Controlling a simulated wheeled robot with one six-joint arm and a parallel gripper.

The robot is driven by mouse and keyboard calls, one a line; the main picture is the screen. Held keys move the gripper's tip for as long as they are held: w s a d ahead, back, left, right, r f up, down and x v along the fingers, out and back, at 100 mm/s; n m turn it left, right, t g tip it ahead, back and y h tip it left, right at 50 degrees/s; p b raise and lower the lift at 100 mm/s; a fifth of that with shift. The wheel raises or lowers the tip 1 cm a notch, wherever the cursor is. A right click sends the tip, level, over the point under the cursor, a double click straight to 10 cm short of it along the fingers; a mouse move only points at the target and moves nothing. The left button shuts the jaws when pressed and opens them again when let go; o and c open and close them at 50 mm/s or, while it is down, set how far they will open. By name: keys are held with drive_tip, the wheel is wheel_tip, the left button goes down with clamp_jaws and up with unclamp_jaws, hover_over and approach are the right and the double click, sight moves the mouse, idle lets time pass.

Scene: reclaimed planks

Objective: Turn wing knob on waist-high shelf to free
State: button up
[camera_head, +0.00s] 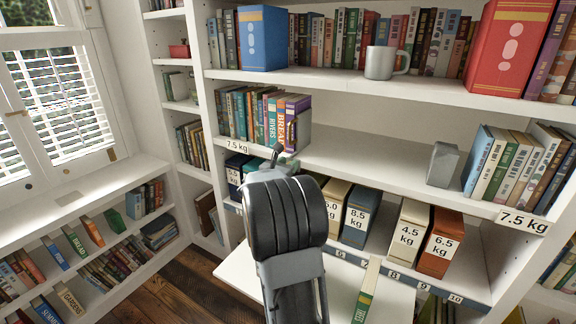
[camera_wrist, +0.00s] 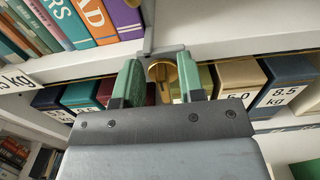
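The brass wing knob (camera_wrist: 161,71) shows in the wrist view at the shelf's front edge, a round disc with an upright brass piece at its right. My gripper (camera_wrist: 160,84) has its two green-padded fingers apart, one on each side of the knob. The right finger overlaps the upright brass piece; I cannot tell whether it touches. In the head view my gripper (camera_head: 280,158) is at the waist-high shelf (camera_head: 350,168), and my wrist hides the knob.
Upright books (camera_head: 262,115) stand on the shelf just left of my gripper. A grey block (camera_head: 442,165) stands farther right. Weight-labelled boxes (camera_head: 357,214) line the level below. A pull-out board (camera_head: 395,298) with a green-spined book (camera_head: 366,290) juts out at the front.

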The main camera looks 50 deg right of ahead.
clamp_jaws()
idle(0.3)
drive_tip(key=shift+f+b, duration=0.1)
drive_tip(key=shift+b, duration=0.2)
drive_tip(key=shift+s+f+m+b, duration=0.1)
drive_tip(key=shift+f+m+b, duration=0.1)
drive_tip(key=shift+m+b, duration=0.5)
drive_tip(key=m+b, duration=0.5)
drive_tip(key=b, duration=0.3)
drive_tip(key=s+f+m+b, duration=0.1)
drive_tip(key=m+b, duration=0.5)
drive_tip(key=b, duration=0.2)
drive_tip(key=m+b, duration=0.5)
drive_tip(key=b, duration=0.4)
drive_tip(key=shift+s+d+f, duration=0.25)
drive_tip(key=shift+s+f, duration=0.05)
drive_tip(key=shift+m, duration=0.4)
